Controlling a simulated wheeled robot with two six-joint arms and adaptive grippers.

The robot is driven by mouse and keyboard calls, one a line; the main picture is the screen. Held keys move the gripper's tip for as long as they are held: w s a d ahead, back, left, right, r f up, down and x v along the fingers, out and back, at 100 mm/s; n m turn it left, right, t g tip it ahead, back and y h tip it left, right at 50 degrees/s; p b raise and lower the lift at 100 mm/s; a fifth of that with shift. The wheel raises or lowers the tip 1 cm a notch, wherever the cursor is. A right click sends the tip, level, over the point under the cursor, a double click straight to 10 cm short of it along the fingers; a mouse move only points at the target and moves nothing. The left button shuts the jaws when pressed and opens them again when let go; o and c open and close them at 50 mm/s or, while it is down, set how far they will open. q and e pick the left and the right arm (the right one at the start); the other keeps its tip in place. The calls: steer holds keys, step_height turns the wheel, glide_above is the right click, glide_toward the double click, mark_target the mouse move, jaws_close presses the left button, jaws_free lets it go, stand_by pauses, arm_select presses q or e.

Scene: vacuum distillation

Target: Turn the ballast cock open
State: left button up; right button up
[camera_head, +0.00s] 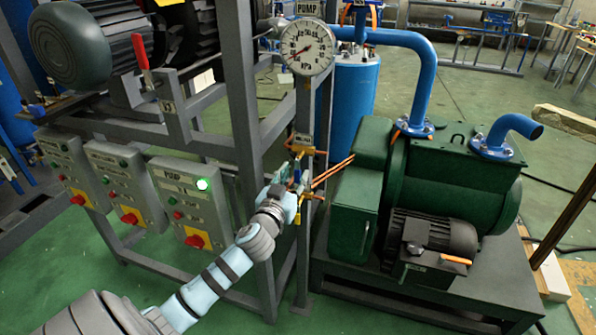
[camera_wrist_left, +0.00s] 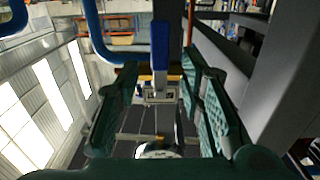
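A cock with a blue lever handle (camera_wrist_left: 160,50) shows in the left wrist view, with yellow brass and a small grey plate at its lower end. I take it for the ballast cock. My left gripper (camera_wrist_left: 159,75) has its two green fingers apart, one on each side of the lever, with visible gaps. In the head view my left gripper (camera_head: 296,178) is at the copper pipework by the grey frame post. It hides most of the cock there, so the lever's angle is unclear. My right gripper is not in view.
A round kPa gauge (camera_head: 306,46) sits above the gripper. Copper pipes (camera_head: 333,172) run to the green pump (camera_head: 365,190) on the right. Grey control boxes (camera_head: 190,205) with red knobs stand left, one with a lit green lamp. Grey frame posts (camera_head: 240,100) are close to my arm.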

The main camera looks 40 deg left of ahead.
mark_target(297, 171)
arm_select(q)
steer(key=x, duration=0.3)
steer(key=shift+w, duration=0.15)
steer(key=shift+c, duration=0.4)
jaws_close()
